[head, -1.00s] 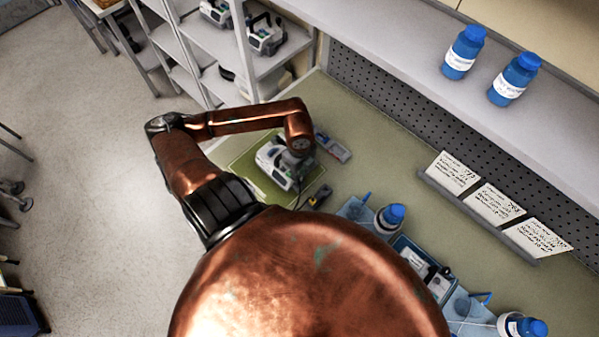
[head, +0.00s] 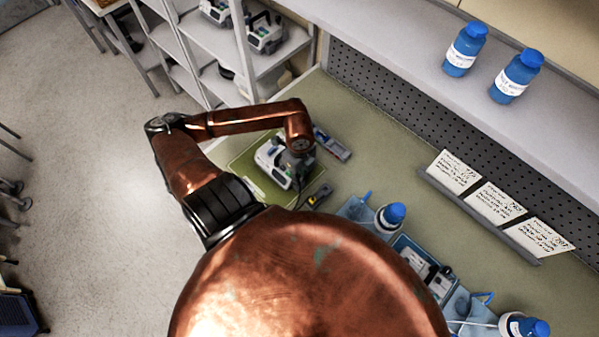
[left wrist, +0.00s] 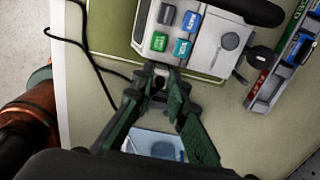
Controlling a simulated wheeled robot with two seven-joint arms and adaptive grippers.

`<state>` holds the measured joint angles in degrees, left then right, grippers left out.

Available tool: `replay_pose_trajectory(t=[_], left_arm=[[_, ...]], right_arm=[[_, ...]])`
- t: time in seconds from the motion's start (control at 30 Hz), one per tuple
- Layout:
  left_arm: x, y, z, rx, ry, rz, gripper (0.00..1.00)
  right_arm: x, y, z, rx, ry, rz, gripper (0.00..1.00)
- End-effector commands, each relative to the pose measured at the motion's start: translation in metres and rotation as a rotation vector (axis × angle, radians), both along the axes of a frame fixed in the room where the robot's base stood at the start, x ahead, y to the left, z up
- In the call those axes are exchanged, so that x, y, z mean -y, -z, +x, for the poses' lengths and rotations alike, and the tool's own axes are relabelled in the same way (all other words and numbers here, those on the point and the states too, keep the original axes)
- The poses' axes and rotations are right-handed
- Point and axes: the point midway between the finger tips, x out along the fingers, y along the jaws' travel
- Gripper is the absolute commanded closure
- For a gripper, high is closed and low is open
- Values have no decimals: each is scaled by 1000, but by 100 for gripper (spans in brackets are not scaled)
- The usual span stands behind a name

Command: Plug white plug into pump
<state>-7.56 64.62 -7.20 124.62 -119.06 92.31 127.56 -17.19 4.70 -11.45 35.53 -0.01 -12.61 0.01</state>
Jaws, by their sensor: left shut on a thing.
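The pump (head: 268,158) is a light grey box with a dark handle, standing on a green mat (head: 238,166). In the left wrist view the pump (left wrist: 203,52) shows its coloured buttons and a round grey knob. My left gripper (left wrist: 157,80) is shut on a small pale thing, taken to be the white plug (left wrist: 158,70), at the pump's lower edge. The fingers hide most of the plug, so I cannot tell whether it is in a socket. In the head view my arm's end covers part of the pump. My right gripper is not in view.
A black cable (left wrist: 92,62) curves left of the pump. A narrow device (head: 332,143) lies right of it, and a black and yellow tool (head: 318,196) in front. Blue-capped bottles (head: 391,217) and a blue tray (head: 424,268) stand along the bench. A pegboard backs the bench.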

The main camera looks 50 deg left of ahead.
Motion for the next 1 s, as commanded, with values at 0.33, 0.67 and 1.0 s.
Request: replay_pose_trajectory(t=[0.33,0.67,1.0], left_arm=[[0,0,0,0,0,0,100],[0,6,0,0,0,0,100],[0,8,0,0,0,0,100]], right_arm=[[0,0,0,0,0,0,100],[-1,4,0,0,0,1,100],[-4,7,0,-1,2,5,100]])
